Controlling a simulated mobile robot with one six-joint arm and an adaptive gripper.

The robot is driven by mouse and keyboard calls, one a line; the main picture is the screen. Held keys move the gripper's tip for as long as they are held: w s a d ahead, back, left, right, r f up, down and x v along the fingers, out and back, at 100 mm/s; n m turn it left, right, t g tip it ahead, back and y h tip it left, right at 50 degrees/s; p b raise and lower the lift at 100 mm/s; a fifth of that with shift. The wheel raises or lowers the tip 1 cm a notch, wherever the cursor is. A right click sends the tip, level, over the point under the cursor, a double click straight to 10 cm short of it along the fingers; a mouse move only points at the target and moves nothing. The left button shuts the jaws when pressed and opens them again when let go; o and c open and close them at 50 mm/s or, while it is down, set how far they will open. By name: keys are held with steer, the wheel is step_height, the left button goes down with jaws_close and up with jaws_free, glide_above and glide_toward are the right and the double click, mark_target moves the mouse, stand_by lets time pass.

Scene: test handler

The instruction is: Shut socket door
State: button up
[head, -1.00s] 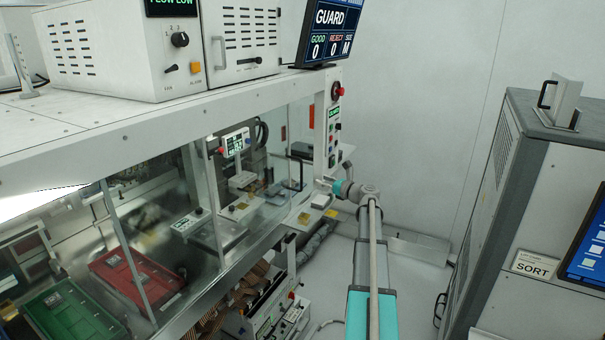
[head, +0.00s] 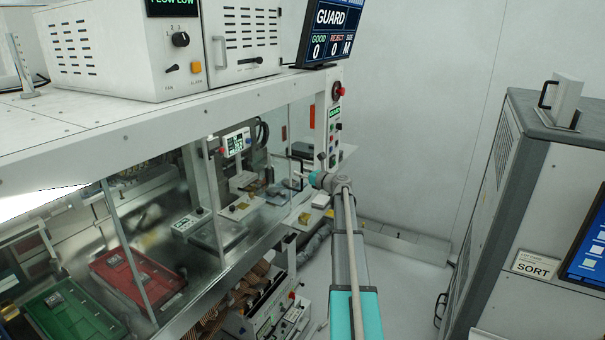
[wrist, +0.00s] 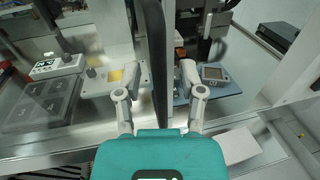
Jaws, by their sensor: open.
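My gripper (wrist: 160,72) is open, with one finger on each side of a dark upright bar (wrist: 155,45) in the wrist view. The bar looks like a door handle; I see no clear contact with either finger. In the head view, my gripper (head: 302,176) is at the right end of the clear-panelled enclosure. Past the fingers, a blue-grey plate carries a small unit with a grey window (wrist: 213,74). I cannot tell for certain which part is the socket door; the bar hides part of the area behind it.
A red tray (head: 112,264) and a green tray (head: 45,312) lie inside the enclosure at left. A white post with buttons (head: 334,135) stands beside my gripper. A grey cabinet (head: 530,200) stands at right. Floor between cabinet and enclosure is mostly clear.

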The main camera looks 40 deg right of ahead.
jaws_close()
stand_by(0.4)
steer(key=w+d, duration=0.3)
steer(key=d, duration=0.4)
steer(key=w+d, duration=0.3)
steer(key=d, duration=0.4)
steer(key=w+d, duration=0.3)
steer(key=d, duration=0.5)
jaws_free()
steer(key=shift+a, duration=0.1)
steer(key=s+d, duration=0.2)
steer(key=s, duration=0.9)
steer(key=shift+s+d, duration=0.25)
steer(key=shift+s, duration=0.1)
